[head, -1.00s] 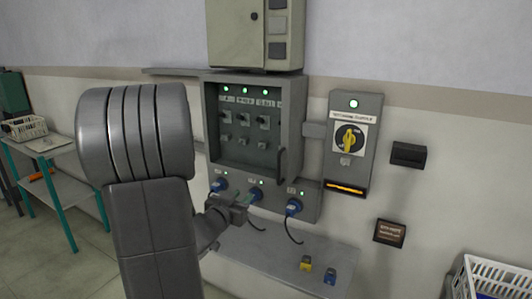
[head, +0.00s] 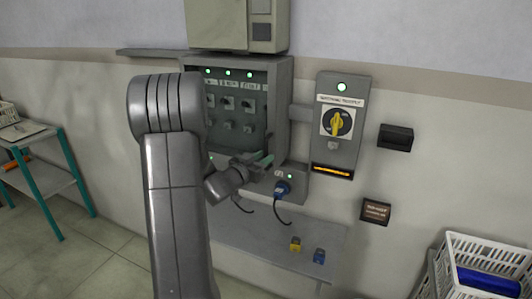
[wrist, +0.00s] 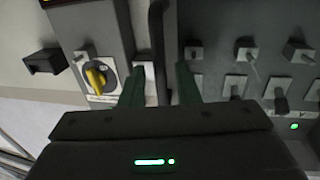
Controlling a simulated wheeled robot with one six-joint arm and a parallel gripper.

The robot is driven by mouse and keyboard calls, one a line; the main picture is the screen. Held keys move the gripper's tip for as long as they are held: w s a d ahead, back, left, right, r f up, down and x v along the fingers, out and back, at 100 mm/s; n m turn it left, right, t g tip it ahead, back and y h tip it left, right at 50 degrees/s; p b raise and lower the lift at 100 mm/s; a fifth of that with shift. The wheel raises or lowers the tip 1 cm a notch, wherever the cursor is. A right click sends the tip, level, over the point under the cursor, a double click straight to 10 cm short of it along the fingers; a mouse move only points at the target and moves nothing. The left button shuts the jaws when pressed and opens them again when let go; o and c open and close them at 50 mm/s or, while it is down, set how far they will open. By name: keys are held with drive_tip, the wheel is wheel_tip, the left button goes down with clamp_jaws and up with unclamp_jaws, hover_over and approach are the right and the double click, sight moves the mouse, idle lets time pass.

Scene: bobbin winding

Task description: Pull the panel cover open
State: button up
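The grey panel box (head: 284,100) is on the wall, with rows of switches showing in its front. I cannot make out a separate cover pane; it may be clear. A black upright bar handle (wrist: 157,40) stands at the panel's edge in the wrist view. My gripper (head: 264,160) is at the panel's lower right in the head view. In the wrist view, my gripper's green fingers (wrist: 160,88) stand on either side of the handle, with a gap showing on each side. It is open. In the head view my gripper and arm hide the panel's lower left.
A rotary switch box with a yellow knob (head: 338,123) is close on the right. A blue plug (head: 282,188) with a hanging cable is just below my gripper. A shelf (head: 250,240) below holds a yellow and a blue piece. White baskets (head: 485,262) stand lower right.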

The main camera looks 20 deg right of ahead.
drive_tip(key=shift+x, duration=1.15)
clamp_jaws()
